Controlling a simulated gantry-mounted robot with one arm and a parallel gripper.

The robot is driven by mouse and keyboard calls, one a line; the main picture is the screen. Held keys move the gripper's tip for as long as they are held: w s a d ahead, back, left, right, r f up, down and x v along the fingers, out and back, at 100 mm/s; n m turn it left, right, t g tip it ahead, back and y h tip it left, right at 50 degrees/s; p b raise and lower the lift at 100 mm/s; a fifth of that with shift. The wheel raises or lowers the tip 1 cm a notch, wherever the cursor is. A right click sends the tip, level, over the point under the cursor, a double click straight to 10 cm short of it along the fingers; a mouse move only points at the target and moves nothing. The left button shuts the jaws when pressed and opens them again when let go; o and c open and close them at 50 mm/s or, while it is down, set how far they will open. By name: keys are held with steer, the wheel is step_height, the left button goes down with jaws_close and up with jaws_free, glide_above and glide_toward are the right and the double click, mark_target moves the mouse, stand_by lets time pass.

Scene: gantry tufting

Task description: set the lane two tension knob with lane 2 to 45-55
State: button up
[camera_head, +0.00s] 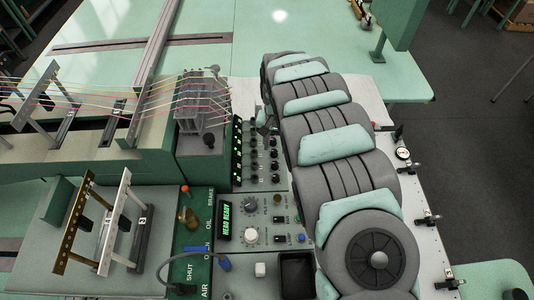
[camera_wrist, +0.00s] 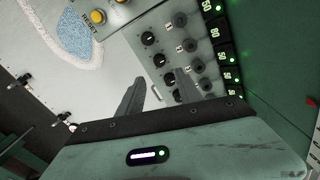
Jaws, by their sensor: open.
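The tension knobs, several small black ones in two columns, sit on a grey panel (camera_head: 262,186) beside a strip of green-lit number displays (camera_head: 237,155). The wrist view shows the panel (camera_wrist: 150,20) slanted, with displays (camera_wrist: 226,53) that seem to read about 50 or 60; the digits are small. In the head view my gripper (camera_head: 264,120) is small and partly hidden at the panel's far end.
A comb-like guide with coloured yarns (camera_head: 203,100) stands close left of the panel. The wrist view shows a yellow RESET button (camera_wrist: 97,16) and a blue-and-white tufted patch (camera_wrist: 75,33).

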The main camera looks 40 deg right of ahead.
mark_target(275, 163)
steer(key=shift+s+f+p, duration=0.1)
steer(key=shift+f+p, duration=0.75)
steer(key=shift+f, duration=3.8)
steer(key=shift+c, duration=0.5)
jaws_close()
